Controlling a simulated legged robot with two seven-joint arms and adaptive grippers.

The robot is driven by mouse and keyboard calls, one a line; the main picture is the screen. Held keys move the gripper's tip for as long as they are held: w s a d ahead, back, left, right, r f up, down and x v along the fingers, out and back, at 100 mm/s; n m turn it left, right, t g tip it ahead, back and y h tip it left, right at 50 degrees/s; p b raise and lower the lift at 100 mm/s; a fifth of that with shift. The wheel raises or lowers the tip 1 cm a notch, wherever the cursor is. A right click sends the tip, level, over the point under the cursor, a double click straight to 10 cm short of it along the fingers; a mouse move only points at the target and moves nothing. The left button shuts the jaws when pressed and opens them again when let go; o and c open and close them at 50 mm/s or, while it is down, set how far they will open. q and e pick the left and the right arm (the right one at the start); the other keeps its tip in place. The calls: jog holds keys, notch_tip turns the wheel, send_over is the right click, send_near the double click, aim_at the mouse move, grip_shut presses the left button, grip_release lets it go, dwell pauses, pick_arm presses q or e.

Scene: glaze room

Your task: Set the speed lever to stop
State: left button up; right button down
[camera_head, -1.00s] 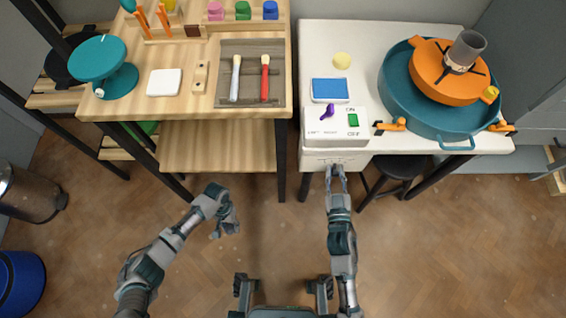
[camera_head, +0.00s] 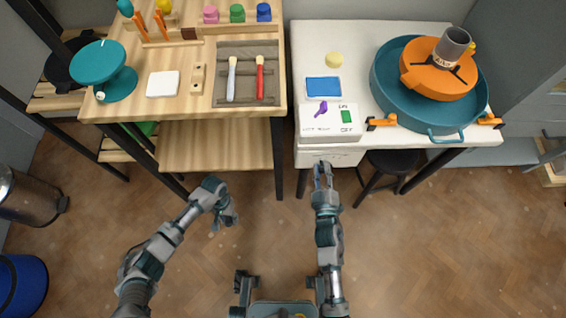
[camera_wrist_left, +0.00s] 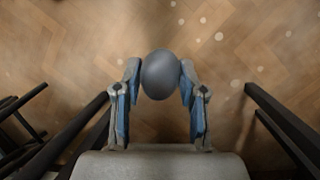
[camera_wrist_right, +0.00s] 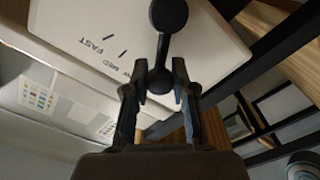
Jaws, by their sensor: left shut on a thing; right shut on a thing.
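The speed lever (camera_wrist_right: 163,48) is dark, with a round hub at its top and a narrow shaft. It shows in the right wrist view against a white panel (camera_wrist_right: 75,22) marked FAST and MED; no stop mark is readable. My right gripper (camera_wrist_right: 160,85) is shut on the lever's lower end. In the head view this gripper (camera_head: 322,168) is at the front face of the white table (camera_head: 312,158), where the lever cannot be made out. My left gripper (camera_head: 231,216) is low over the floor. In the left wrist view it (camera_wrist_left: 160,88) is shut on a smooth grey rounded thing (camera_wrist_left: 160,74).
A wooden table (camera_head: 140,50) is at left. A black stool (camera_head: 392,162) is near my right arm.

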jog(key=shift+a+f, duration=0.1)
jog(key=shift+a, duration=0.05)
jog(key=c, duration=1)
grip_release()
jog(key=shift+o, duration=0.2)
jog(key=shift+s, duration=0.15)
jog(key=s, duration=1.1)
jog(key=shift+s, duration=0.35)
pick_arm(q)
jog(key=shift+s, duration=0.1)
